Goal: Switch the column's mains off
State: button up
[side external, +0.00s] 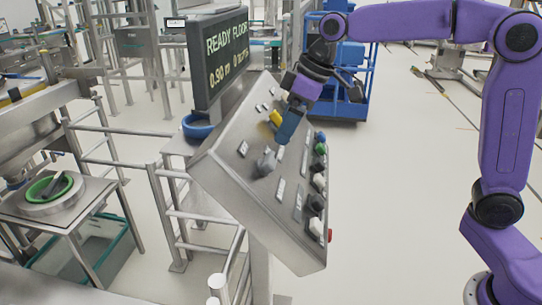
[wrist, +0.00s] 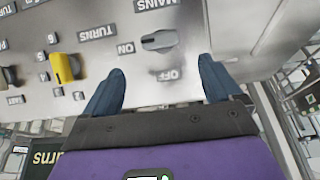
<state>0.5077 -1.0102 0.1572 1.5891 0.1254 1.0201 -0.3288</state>
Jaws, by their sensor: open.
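The mains switch (wrist: 158,40) is a grey rotary knob on the metal control panel, seen upside down in the wrist view. Its bar lies roughly sideways, in line with the ON label (wrist: 125,48); the OFF label (wrist: 168,75) is below it in the picture. My gripper (wrist: 160,86) is open and empty. Its blue fingers lie wide apart, below and to either side of the knob, and do not appear to grip it. In the side view my gripper (side external: 287,126) is over the tilted panel (side external: 225,154); I cannot tell the mains knob there for certain.
A grey knob (side external: 266,163) and several buttons are on the panel in the side view. A display (side external: 219,60) stands behind it. Floor right of the panel is clear.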

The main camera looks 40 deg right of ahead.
aim_at(271, 156)
jog(key=x, duration=0.9)
jog(key=shift+a+f, duration=0.1)
jog(key=shift+f, duration=0.25)
jog(key=c, duration=1.1)
